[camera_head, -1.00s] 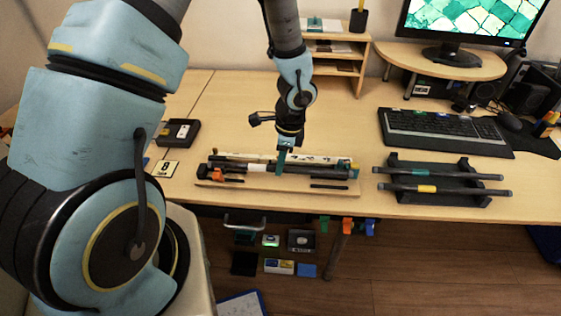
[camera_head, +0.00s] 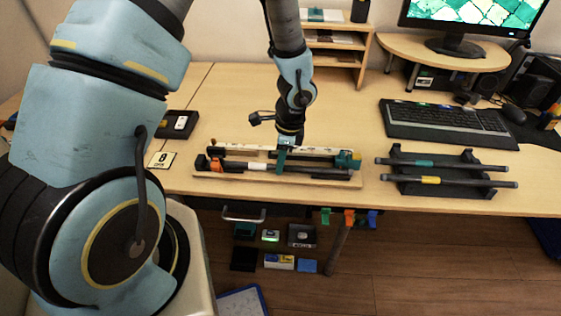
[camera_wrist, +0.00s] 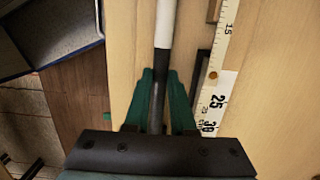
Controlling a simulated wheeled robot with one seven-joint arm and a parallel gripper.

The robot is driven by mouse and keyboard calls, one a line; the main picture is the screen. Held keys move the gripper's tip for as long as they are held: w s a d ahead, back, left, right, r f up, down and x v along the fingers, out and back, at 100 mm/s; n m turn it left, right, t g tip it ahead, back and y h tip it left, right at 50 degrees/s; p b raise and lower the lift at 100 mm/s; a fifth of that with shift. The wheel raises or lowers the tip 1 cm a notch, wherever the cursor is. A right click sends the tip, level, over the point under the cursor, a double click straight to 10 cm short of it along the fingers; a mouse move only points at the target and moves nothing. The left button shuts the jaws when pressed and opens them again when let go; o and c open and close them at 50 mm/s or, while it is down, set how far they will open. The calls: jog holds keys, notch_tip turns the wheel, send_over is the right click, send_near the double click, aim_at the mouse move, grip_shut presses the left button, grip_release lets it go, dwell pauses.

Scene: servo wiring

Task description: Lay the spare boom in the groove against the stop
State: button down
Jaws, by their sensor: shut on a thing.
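The spare boom, a dark rod with a white band (camera_head: 257,167), lies lengthwise along the wooden fixture board (camera_head: 220,182). In the wrist view the boom (camera_wrist: 161,62) runs between my teal fingertips, with the white band beyond them. My gripper (camera_head: 281,168) is shut on the boom near the middle of the board; it also shows in the wrist view (camera_wrist: 162,88). An orange block (camera_head: 202,163) stands at the board's left end and a teal block (camera_head: 347,160) at its right end. I cannot tell whether the boom is seated in the groove or touches a stop.
A white rule (camera_head: 320,150) runs along the back of the board. A black rack (camera_head: 480,190) at the right holds two rods with teal and yellow bands. A keyboard (camera_head: 445,120) lies behind it. A card marked 8 (camera_head: 162,160) lies left of the board.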

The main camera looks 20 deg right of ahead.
jog(key=shift+w+a, duration=0.3)
jog(key=shift+a, duration=0.25)
dwell(0.4)
jog(key=c, duration=0.7)
grip_release()
notch_tip(320, 180, up, 11)
jog(key=d, duration=0.2)
jog(key=a+r+n, duration=0.3)
jog(key=a+n, duration=0.4)
jog(key=a, duration=0.2)
jog(key=a+r+n+h, duration=0.1)
jog(key=a+r+n, duration=0.2)
jog(key=a+n, duration=0.4)
jog(key=a+r+n, duration=0.3)
jog(key=a+n, duration=0.5)
jog(key=a, duration=0.2)
jog(key=shift+w+a+r+t+h, duration=0.3)
jog(key=shift+w+t+h, duration=0.05)
jog(key=shift+t+h, duration=0.05)
